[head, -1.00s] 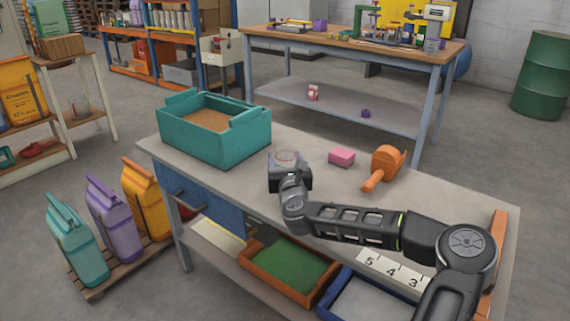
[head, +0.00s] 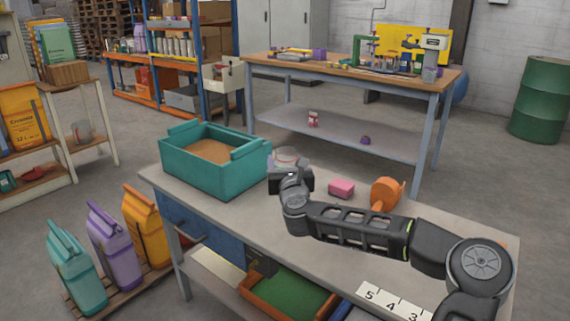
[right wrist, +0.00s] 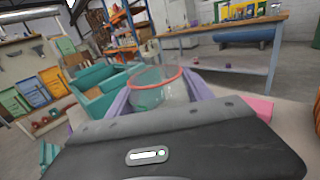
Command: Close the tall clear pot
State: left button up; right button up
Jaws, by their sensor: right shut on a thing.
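A clear pot with a red rim (right wrist: 158,92) sits between the purple fingers of my right gripper (right wrist: 155,102) in the right wrist view. My right gripper (head: 288,168) is shut on it. In the head view the top of this pot (head: 286,154) shows just beyond the gripper, beside the teal crate's right end. Its lower part is hidden by the gripper, and I cannot tell whether a lid covers it. My left gripper is not in view.
The teal crate (head: 190,163) with brown fill stands on the grey bench (head: 255,215). A pink block (head: 341,188) and an orange scoop (head: 386,192) lie right of the gripper. Bags stand on a pallet at the left. The bench's front left is clear.

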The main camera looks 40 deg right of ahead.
jog(key=o, duration=0.9)
grip_shut()
